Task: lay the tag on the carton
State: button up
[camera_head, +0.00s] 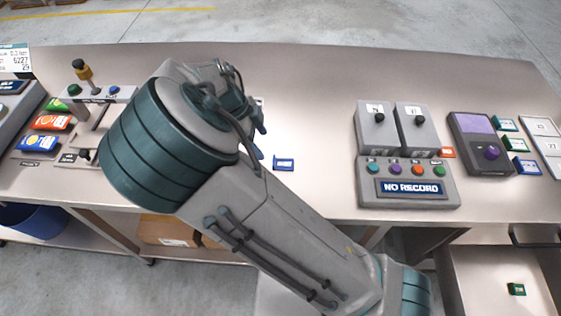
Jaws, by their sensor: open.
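A brown carton (168,231) sits on the shelf below the bench, left of centre, partly hidden by the bench edge and my arm. A small blue piece with a white face (283,164) lies flat on the bench just right of my wrist; it may be the tag, but I cannot tell for sure. My gripper (258,122) is over the middle of the bench, mostly hidden behind my wrist. It is open, a short way above and left of the blue piece.
A panel reading NO RECORD (411,189) stands right of centre. A purple-screened device (481,143) and small coloured blocks stand further right. An open drawer (490,262) holds a green block (516,289). A blue bin (30,219) is low at left. Bench centre-right is clear.

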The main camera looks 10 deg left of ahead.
aim_at(274, 160)
jog(key=x, duration=0.4)
jog(key=p+x, duration=0.1)
jog(key=x, duration=0.4)
jog(key=shift+w+a+p, duration=0.15)
jog(key=shift+w+p, duration=0.05)
jog(key=shift+p, duration=0.1)
jog(key=c, duration=1.1)
jog(key=shift+c, duration=0.2)
jog(key=shift+r, duration=0.15)
